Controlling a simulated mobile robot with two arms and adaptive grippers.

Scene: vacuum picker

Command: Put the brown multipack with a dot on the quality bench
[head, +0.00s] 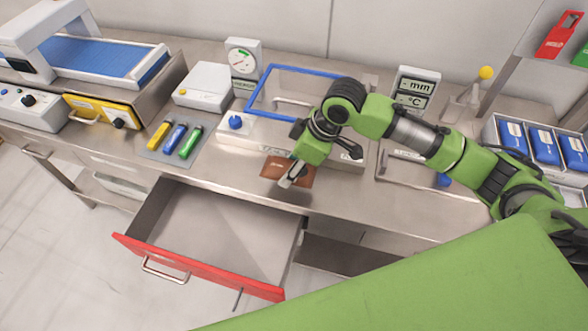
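A flat brown pack (302,177) is at the front edge of the steel bench, just above the right side of the open drawer. It looks like the brown multipack, but I cannot make out a dot on it. My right gripper (291,177) comes in from the right and points down over the pack, covering its middle. The fingertips overlap the pack in the head view. I cannot tell whether they grip it, touch it or hover above it. My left gripper is not in view. I cannot tell which surface is the quality bench.
A red-fronted drawer (190,262) stands open and empty below the bench. A blue-framed clear lid (305,93), a dial gauge (242,62) and a mm/°C display (415,88) stand behind. Several coloured tubes (174,138) lie left. A tray of blue packs (543,147) is right.

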